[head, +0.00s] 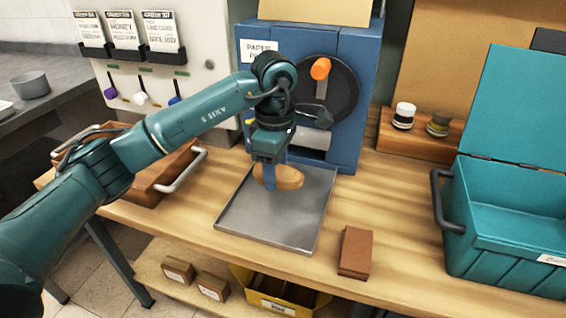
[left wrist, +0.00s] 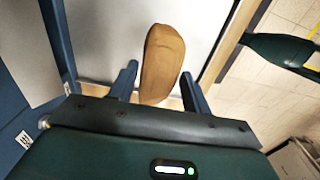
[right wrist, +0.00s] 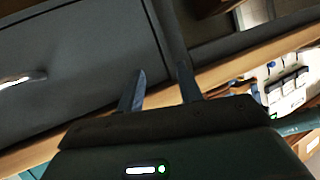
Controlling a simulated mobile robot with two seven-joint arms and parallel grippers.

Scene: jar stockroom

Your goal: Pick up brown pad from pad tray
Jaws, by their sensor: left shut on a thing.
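The brown pad (head: 290,178) is an oval tan-brown piece over the grey metal pad tray (head: 262,228). My left gripper (head: 270,184) points down and is shut on the pad, with a finger on either side of it. The left wrist view shows the pad (left wrist: 162,62) upright in the picture between the two blue fingers. I cannot tell whether the pad touches the tray. My right gripper (right wrist: 161,72) shows only in its own wrist view, its fingers apart with nothing between them.
A blue machine with an orange knob (head: 320,68) stands right behind the tray. A brown block (head: 356,252) lies to the tray's right. A teal open crate (head: 500,248) stands at the right, and a brown handled crate (head: 140,200) at the left. Small jars stand at the back right.

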